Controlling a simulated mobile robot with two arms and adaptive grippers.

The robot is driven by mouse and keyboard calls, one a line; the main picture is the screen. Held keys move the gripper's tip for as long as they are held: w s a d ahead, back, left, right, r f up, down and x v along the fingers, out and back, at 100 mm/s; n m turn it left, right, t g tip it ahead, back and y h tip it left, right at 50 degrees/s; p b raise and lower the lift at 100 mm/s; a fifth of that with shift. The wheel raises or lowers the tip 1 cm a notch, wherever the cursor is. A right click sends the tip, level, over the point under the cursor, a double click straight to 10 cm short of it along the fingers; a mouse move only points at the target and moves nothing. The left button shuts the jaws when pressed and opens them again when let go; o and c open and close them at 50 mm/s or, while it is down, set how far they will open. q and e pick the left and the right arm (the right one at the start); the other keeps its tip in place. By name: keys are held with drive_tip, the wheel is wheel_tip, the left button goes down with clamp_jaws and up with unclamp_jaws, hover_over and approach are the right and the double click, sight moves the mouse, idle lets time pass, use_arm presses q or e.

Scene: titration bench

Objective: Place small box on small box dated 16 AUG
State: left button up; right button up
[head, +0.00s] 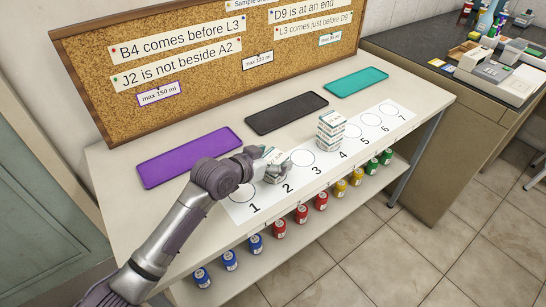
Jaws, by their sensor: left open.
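A stack of small white boxes with teal print (331,130) stands on the numbered white strip near circle 4. Another small white box or boxes (276,157) sit near circle 2, partly hidden by my left gripper (270,160). My left gripper is open and at these boxes; I cannot tell if its fingers touch them. The dates on the boxes are too small to read. My right gripper is not in view.
Purple (188,156), black (287,114) and teal (356,82) trays lie behind the numbered strip (318,183). A corkboard (210,80) with notes stands at the back. Several blue, red, yellow and green containers stand on the lower shelf. Circles 5 to 7 are clear.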

use_arm(q)
drive_tip(key=shift+r, duration=0.1)
drive_tip(key=shift+s+a+r, duration=0.1)
drive_tip(key=shift+r, duration=0.05)
drive_tip(key=v, duration=1.1)
drive_tip(key=shift+s+a, duration=0.25)
drive_tip(key=shift+r, duration=0.15)
